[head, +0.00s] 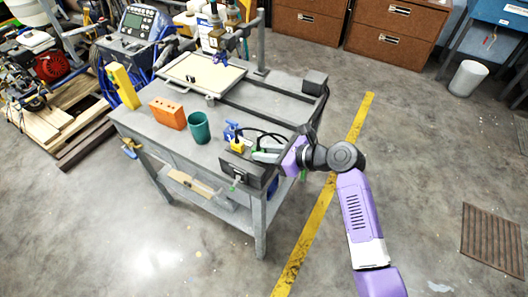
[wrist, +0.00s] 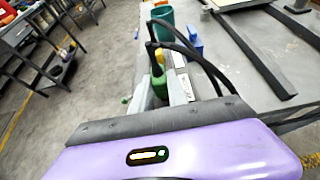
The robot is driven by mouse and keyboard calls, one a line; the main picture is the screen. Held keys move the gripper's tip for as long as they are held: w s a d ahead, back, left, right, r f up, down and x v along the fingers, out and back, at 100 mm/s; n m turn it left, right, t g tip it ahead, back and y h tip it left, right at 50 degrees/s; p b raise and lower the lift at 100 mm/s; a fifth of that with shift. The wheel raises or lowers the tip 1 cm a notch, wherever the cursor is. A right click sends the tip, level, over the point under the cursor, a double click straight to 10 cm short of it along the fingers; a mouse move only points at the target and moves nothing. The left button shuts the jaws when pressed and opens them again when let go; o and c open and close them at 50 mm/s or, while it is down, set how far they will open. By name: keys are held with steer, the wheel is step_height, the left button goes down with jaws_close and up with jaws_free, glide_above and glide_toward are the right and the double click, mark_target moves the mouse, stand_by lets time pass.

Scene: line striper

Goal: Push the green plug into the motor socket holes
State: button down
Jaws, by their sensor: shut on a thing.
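My gripper (head: 264,154) reaches in from the right over the near right corner of the grey workbench (head: 262,98). In the wrist view its two grey fingers (wrist: 162,84) are shut on the green plug (wrist: 159,84), which sits between them. A yellow part (wrist: 160,58) shows just past the plug. In the head view a small yellow block (head: 237,147) stands just left of the fingers. I cannot make out the motor socket holes, nor whether the plug touches anything.
A blue clamp-like object (head: 231,132) stands beside the yellow block. Black cables (wrist: 190,47) loop over the bench by the gripper. A teal cup (head: 199,127), an orange brick (head: 167,113) and a yellow post (head: 123,86) stand to the left.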

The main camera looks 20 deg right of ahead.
steer(key=shift+f, duration=0.65)
steer(key=c, duration=0.9)
jaws_free()
steer(key=shift+s+d+r+p, duration=0.25)
steer(key=shift+r+p, duration=0.05)
steer(key=shift+p, duration=0.25)
steer(key=p+v, duration=0.5)
steer(key=v, duration=0.1)
steer(key=shift+p, duration=0.35)
steer(key=shift+s, duration=0.15)
